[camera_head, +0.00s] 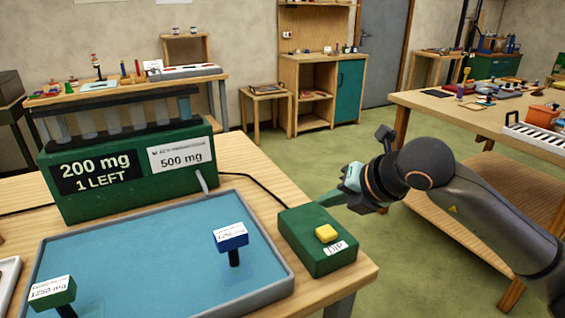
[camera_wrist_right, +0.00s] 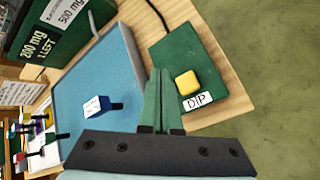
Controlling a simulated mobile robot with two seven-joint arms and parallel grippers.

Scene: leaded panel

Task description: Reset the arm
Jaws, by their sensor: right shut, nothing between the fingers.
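My right gripper (camera_head: 338,197) comes in from the right in the head view. Its green fingers are shut and empty, beside and above the green box (camera_head: 305,255) with a yellow button (camera_head: 326,233) and a "DIP" label. In the right wrist view my shut fingers (camera_wrist_right: 161,85) overlap the left side of the green box (camera_wrist_right: 205,65), left of the yellow button (camera_wrist_right: 187,83). I see no contact with the button. My left gripper is not in view.
A blue tray (camera_head: 150,250) holds a blue-topped stamp (camera_head: 231,238) and a green-topped stamp (camera_head: 52,293). A green dispenser (camera_head: 125,170) reading "200 mg 1 LEFT" stands behind it. A cable runs behind the box. Another bench (camera_head: 440,105) stands at right.

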